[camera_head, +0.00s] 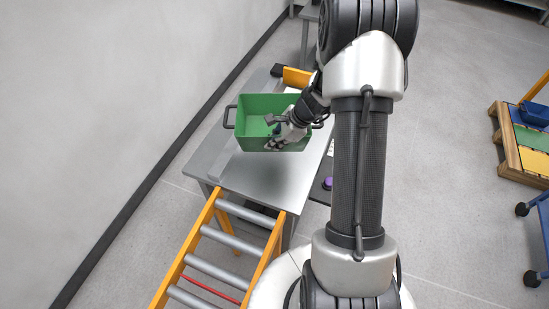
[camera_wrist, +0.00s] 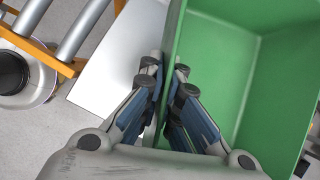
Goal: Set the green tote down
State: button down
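The green tote (camera_head: 262,103) is upright and open-topped, with a dark handle at its left end. It appears over the grey table (camera_head: 268,182); I cannot tell whether its base touches the top. My gripper (camera_head: 272,144) is at the tote's near wall. In the wrist view my gripper (camera_wrist: 166,70) has one finger inside and one outside the wall of the green tote (camera_wrist: 222,60), closed on it. The visible inside of the tote is empty. Its underside is hidden.
An orange-railed roller conveyor (camera_head: 215,270) meets the table's near end. A wall stands on the left. A purple button (camera_head: 327,183) is beside the table's right edge.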

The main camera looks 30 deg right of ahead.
notch_tip(320, 180, down, 16)
jog(key=b, duration=0.5)
jog(key=shift+w+r, duration=0.1)
jog(key=shift+r, duration=0.15)
jog(key=shift+f+b, duration=0.1)
jog(key=shift+b, duration=0.2)
jog(key=shift+f, duration=0.15)
jog(key=c, duration=1.8)
grip_release()
